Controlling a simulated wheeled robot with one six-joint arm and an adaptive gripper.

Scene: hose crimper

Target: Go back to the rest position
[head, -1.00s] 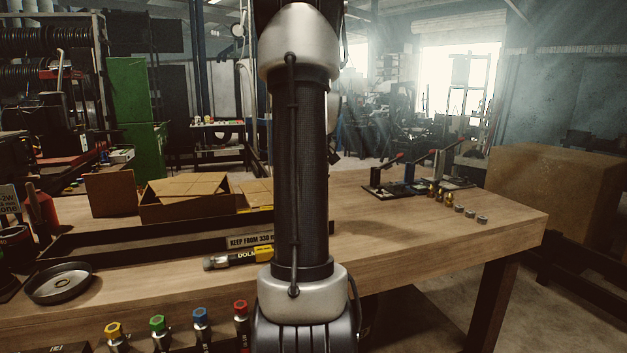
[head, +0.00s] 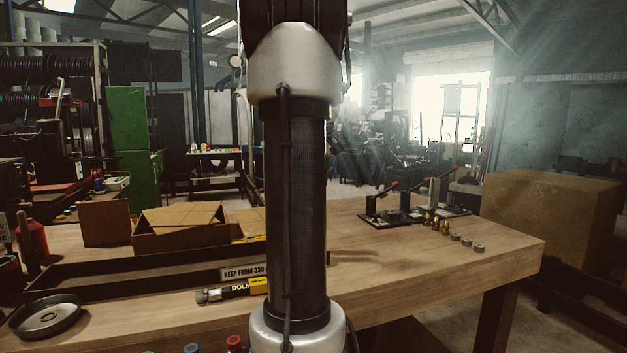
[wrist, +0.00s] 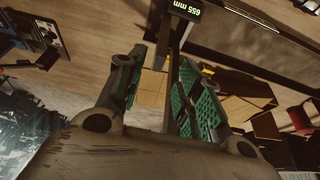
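My gripper (wrist: 158,78) shows in the wrist view with its two green-padded fingers apart. It is open and nothing is between the pads. Wooden tabletop and a dark rail show beyond the fingers. In the head view my arm stands upright across the middle, and my gripper is out of that picture. The wooden workbench (head: 430,275) lies behind the arm, partly hidden by it. A hose piece with a yellow label (head: 240,289) lies on the bench left of the arm.
A cardboard box (head: 180,237) and a round metal dish (head: 47,316) are at left. Toggle clamps (head: 405,205) and small metal fittings (head: 455,238) stand at right. A large brown box (head: 553,217) is beyond the right end. The bench's front right is clear.

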